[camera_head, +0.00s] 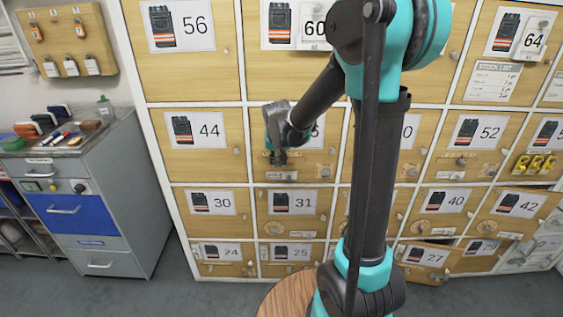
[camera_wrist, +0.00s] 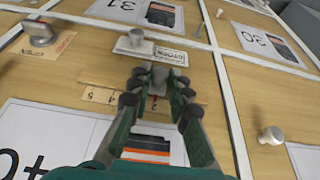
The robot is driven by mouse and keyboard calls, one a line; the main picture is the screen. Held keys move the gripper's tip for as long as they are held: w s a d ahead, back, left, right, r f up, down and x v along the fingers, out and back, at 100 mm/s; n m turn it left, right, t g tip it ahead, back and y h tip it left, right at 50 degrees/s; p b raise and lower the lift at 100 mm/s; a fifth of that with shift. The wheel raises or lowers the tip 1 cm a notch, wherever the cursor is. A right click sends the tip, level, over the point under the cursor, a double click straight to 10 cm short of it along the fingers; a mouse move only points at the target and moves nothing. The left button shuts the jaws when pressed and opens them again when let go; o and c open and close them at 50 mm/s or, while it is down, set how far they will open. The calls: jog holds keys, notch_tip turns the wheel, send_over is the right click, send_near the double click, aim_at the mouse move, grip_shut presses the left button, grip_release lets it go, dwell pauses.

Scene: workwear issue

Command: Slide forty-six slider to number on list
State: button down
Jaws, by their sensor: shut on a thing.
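In the wrist view, which looks at the lockers upside down, my gripper (camera_wrist: 157,82) is shut on the grey slider knob (camera_wrist: 159,72). The knob stands at a pale number scale (camera_wrist: 103,98); 5 and 4 show to its left and what looks like a 2 close to the fingers. In the head view, my gripper (camera_head: 277,158) is at the door between 44 and 50; my arm hides part of its number, and the slider is hidden behind the fingers. The stock list (camera_head: 493,82) hangs at upper right; its lines are too small to read.
A small white plate with a knob (camera_wrist: 137,42) sits close to the fingers. Round door knobs (camera_wrist: 271,135) stick out nearby. A grey cabinet (camera_head: 105,190) with tools on top stands at left, and a round wooden stool (camera_head: 283,295) is below. Door 27 (camera_head: 428,258) looks ajar.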

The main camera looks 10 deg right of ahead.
jog(key=c, duration=1.4)
grip_release()
jog(key=v, duration=1.2)
jog(key=s+d+f, duration=0.5)
jog(key=s+f, duration=0.3)
jog(key=s, duration=0.2)
jog(key=s+d+f+n, duration=0.1)
jog(key=s+d+f, duration=0.4)
jog(key=s+f, duration=0.3)
jog(key=s, duration=0.3)
jog(key=shift+d+y, duration=0.15)
jog(key=shift+y, duration=0.15)
